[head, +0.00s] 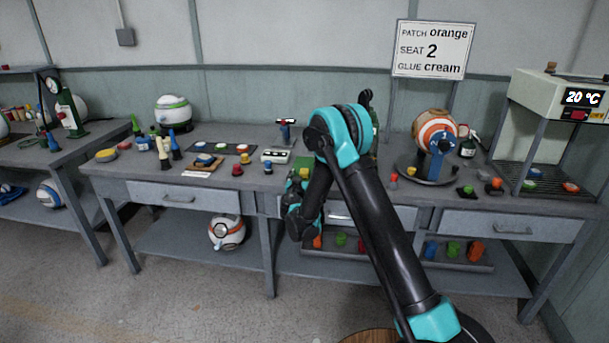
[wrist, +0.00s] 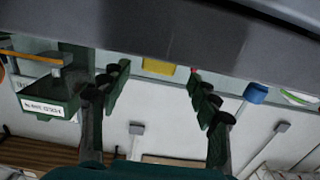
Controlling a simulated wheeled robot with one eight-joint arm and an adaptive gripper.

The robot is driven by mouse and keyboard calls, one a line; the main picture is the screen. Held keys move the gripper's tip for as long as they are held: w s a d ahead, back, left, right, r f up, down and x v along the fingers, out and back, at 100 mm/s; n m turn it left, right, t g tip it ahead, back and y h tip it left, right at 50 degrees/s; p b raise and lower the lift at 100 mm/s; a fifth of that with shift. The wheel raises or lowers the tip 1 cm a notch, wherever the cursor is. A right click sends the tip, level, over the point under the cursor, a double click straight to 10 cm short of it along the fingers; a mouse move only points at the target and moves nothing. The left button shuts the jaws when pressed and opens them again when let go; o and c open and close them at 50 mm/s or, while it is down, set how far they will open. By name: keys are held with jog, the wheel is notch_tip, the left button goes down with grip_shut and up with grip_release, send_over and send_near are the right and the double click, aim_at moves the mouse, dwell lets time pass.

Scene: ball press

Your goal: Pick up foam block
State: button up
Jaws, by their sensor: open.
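A yellow block (wrist: 158,66), which may be the foam block, shows in the wrist view beyond and between the fingers of my gripper (wrist: 160,92). Part of it is cut off by a grey band above it. My gripper is open, with nothing between its fingers, and apart from the block. In the head view my gripper (head: 298,184) is at the front edge of the middle workbench, partly hidden by my arm. I cannot clearly make out the foam block in the head view.
The workbench (head: 145,187) holds small caps, bottles and a striped ball (head: 434,128) on a stand. Coloured blocks lie on the lower shelf. A sign (head: 432,49) stands behind.

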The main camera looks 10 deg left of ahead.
jog(key=w, duration=0.4)
jog(key=shift+w+d+f, duration=0.15)
jog(key=shift+w+f, duration=0.05)
jog(key=shift+f, duration=0.05)
jog(key=c, duration=1)
